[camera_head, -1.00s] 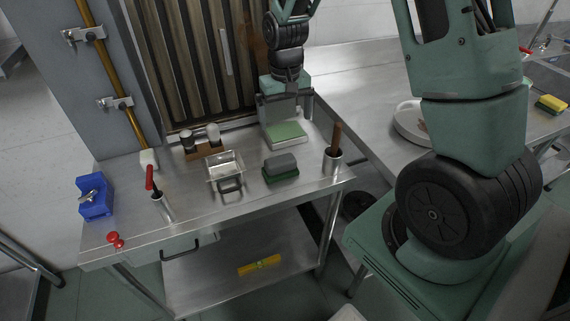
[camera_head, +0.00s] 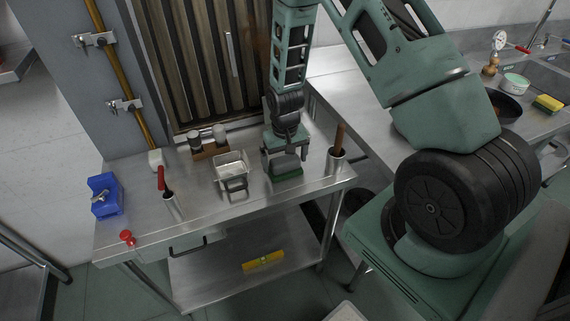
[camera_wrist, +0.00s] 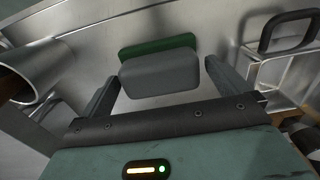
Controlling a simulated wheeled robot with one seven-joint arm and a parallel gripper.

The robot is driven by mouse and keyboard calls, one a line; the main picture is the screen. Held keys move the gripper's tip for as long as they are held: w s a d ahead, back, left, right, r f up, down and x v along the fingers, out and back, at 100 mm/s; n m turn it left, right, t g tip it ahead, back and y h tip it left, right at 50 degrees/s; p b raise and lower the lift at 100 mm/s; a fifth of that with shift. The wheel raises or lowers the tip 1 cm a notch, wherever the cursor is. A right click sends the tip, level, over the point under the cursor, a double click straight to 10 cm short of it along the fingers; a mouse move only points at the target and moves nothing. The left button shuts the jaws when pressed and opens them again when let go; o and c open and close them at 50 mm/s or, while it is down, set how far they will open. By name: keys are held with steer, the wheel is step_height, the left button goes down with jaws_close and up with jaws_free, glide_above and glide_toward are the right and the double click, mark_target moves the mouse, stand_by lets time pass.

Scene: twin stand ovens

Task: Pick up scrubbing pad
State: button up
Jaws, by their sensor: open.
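The scrubbing pad (camera_head: 288,174) is a grey block on a dark green base. It lies on the steel table, and my gripper partly hides it in the head view. In the wrist view the pad (camera_wrist: 160,75) shows whole, grey side nearest, between my two fingers. My gripper (camera_head: 286,163) points down over the pad, fingers apart on either side of it. In the wrist view my gripper (camera_wrist: 162,68) is open, with a gap visible beside the pad. I cannot tell how far down the fingertips reach along the pad.
A steel holder with a brown handle (camera_head: 338,145) stands right of the pad. A metal tray (camera_head: 231,168) is left of it. Two shakers (camera_head: 207,139) stand behind.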

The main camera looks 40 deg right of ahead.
mark_target(285, 159)
steer(key=shift+f, duration=1.3)
steer(key=shift+c, duration=0.3)
steer(key=c, duration=0.7)
step_height(285, 159, up, 10)
steer(key=shift+r+b, duration=0.1)
steer(key=shift+b, duration=0.7)
